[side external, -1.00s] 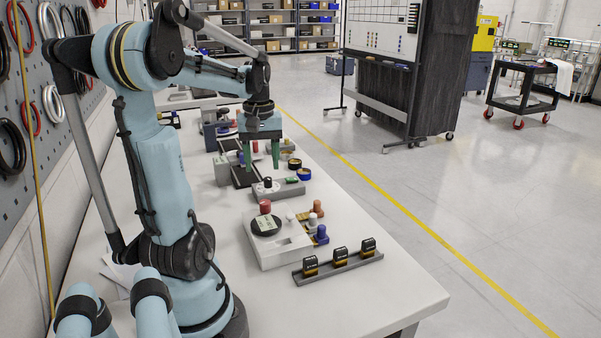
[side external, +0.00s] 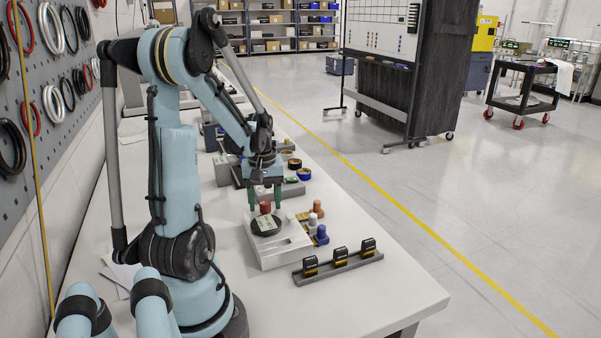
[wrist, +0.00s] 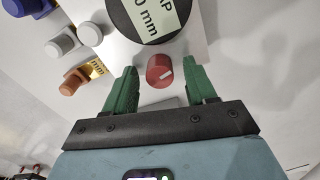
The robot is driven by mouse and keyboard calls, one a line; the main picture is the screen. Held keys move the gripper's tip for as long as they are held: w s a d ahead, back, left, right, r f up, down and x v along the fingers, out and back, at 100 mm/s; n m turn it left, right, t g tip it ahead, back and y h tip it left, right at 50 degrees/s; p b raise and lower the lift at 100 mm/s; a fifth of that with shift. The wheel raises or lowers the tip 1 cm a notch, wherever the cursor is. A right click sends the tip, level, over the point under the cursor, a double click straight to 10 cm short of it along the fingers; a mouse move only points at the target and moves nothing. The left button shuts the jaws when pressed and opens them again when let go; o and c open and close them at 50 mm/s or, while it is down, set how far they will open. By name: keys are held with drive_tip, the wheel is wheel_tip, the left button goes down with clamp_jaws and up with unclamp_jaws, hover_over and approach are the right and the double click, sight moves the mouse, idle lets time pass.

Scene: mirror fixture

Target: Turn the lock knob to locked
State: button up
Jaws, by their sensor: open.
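The red knob (side external: 265,206), likely the lock knob, stands on the pale fixture block (side external: 285,256), beside a black disc (side external: 266,227) with a pale label. In the wrist view the red knob (wrist: 159,72) shows a short white mark on its face, pointing toward the lower right. My gripper (side external: 265,209) is open, its green fingers pointing down at the knob. In the wrist view my gripper (wrist: 160,74) has one finger on each side of the knob, with a gap on both sides. Exact fingertip height against the knob is hard to tell.
Orange (side external: 318,207), white (side external: 313,219) and blue (side external: 321,235) pegs stand right of the block. A grey rail (side external: 338,266) with three small black-and-amber pieces lies in front. Blue and black round pieces sit behind. The table's front right is clear.

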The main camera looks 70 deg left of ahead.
sight(266, 201)
clamp_jaws()
drive_tip(key=shift+m, duration=1.5)
unclamp_jaws()
wheel_tip(266, 201, up, 12)
drive_tip(key=shift+w, duration=0.1)
idle(0.4)
